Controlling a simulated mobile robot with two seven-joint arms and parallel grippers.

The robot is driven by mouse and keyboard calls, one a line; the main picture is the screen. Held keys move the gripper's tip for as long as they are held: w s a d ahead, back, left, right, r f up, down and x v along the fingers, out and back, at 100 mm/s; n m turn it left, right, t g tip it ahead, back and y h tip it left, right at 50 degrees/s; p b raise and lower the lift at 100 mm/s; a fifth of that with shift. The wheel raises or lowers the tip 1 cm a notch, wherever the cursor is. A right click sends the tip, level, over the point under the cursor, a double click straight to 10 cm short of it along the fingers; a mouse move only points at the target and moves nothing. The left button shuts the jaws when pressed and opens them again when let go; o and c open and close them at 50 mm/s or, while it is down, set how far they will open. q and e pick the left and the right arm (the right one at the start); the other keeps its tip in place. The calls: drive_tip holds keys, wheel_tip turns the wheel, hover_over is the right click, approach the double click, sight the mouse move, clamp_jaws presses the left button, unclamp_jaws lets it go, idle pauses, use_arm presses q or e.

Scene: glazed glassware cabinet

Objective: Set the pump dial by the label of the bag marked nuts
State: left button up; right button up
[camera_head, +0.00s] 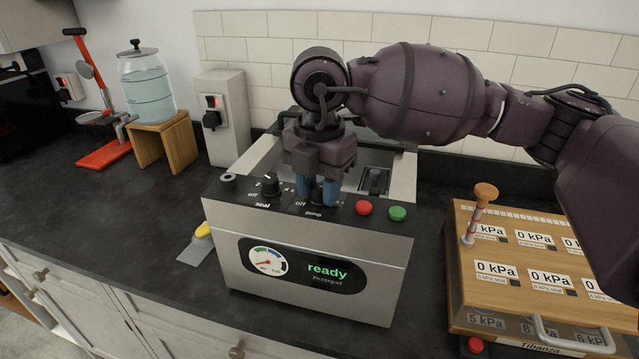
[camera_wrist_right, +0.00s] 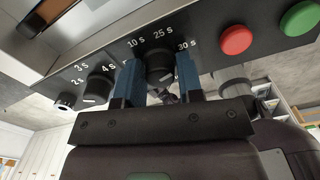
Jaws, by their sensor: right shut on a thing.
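The vacuum sealer (camera_head: 236,219) has a silver body with a black top strip. A "seal" dial (camera_head: 271,184) and a dial labelled "pump" sit on that strip. My right gripper (camera_head: 318,198) has blue fingers and comes down on the pump dial, mostly hiding it in the head view. In the right wrist view, the black pump dial (camera_wrist_right: 160,66) is between the fingers of my right gripper (camera_wrist_right: 157,82), with marks 10 S, 25 S and 30 S around it. The display panel (camera_head: 304,266) reads "ready" beside a gauge. No bag marked nuts is in view. My left gripper is not in view.
A red button (camera_head: 364,208) and a green button (camera_head: 397,213) are right of the pump dial. A wooden box with "0 kPa" labels (camera_head: 491,324) stands at right. A water jar (camera_head: 147,88) on a wooden stand (camera_head: 181,143) is at left. The left counter is mostly clear.

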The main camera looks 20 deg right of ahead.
sight(319, 187)
drive_tip(key=shift+w+r+m, duration=0.1)
drive_tip(key=shift+r+m, duration=0.05)
drive_tip(key=shift+m, duration=0.45)
drive_tip(key=o, duration=0.9)
drive_tip(key=shift+r, duration=0.15)
wheel_tip(319, 187, up, 9)
drive_tip(key=shift+r, duration=0.65)
